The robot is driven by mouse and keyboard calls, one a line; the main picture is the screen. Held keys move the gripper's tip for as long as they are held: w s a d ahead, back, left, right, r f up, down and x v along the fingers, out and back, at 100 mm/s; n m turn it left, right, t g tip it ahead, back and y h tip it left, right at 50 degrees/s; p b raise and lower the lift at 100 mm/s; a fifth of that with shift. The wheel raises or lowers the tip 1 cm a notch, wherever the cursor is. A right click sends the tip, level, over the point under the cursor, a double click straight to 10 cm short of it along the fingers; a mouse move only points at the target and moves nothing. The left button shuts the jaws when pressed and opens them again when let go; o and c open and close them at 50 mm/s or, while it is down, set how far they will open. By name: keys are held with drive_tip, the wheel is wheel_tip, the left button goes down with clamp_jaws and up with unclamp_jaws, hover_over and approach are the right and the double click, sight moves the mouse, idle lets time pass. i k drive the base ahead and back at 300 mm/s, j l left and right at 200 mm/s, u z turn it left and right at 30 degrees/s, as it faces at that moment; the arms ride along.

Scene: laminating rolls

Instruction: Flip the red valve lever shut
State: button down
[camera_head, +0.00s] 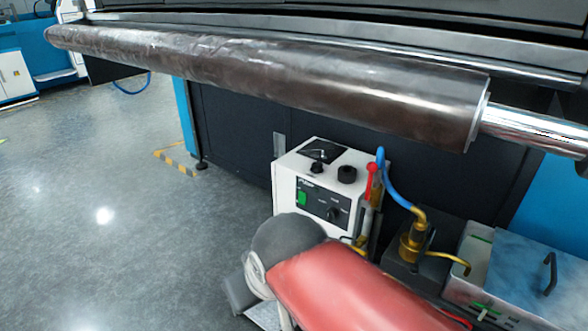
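The red valve lever (371,180) stands roughly upright at the right side of the white control box (300,175). A blue hose (397,192) runs just beside it, down to a brass fitting (412,240). The lower end of the lever and its valve body are hard to make out. My red arm with its grey joint fills the bottom middle, in front of and below the lever, apart from it in the picture. My gripper's fingers cannot be made out; the arm's end is hidden or cut off at the bottom edge.
A large dark roll (270,75) spans the view above the box, with a shiny shaft (535,130) at its right end. A metal bin with a bluish lid (535,275) stands at lower right. The grey floor (100,210) at left is open.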

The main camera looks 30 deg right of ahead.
sight(372, 167)
drive_tip(key=z, duration=2.65)
drive_tip(key=k+j+u, duration=0.15)
drive_tip(key=u, duration=0.25)
drive_tip(key=k+j+u, duration=0.1)
drive_tip(key=j+u, duration=0.3)
drive_tip(key=k+j+z, duration=0.1)
drive_tip(key=j+z, duration=0.15)
drive_tip(key=k+j+z, duration=0.25)
drive_tip(key=i, duration=0.1)
